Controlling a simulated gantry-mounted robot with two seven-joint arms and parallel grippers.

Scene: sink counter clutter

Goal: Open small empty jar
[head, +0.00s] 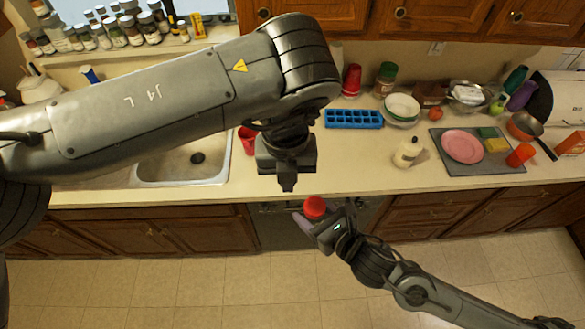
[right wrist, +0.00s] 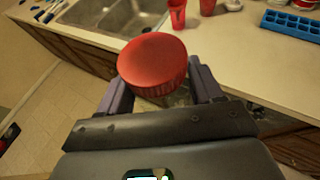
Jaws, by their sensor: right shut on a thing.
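The small jar has a ribbed red lid (head: 315,206), which faces up in the head view. The lid also shows large in the right wrist view (right wrist: 153,62), with a bit of the clear jar body (right wrist: 178,98) below it. My right gripper (head: 318,217) is shut on the jar and holds it in front of the counter edge, with the lid above the fingers. My left gripper (head: 288,186) points down above and slightly left of the lid, apart from it in the head view. Its fingers show as one narrow tip, so its opening is unclear.
The counter (head: 350,178) is bare near its front edge. The sink (head: 185,172) lies left, partly behind my left arm.

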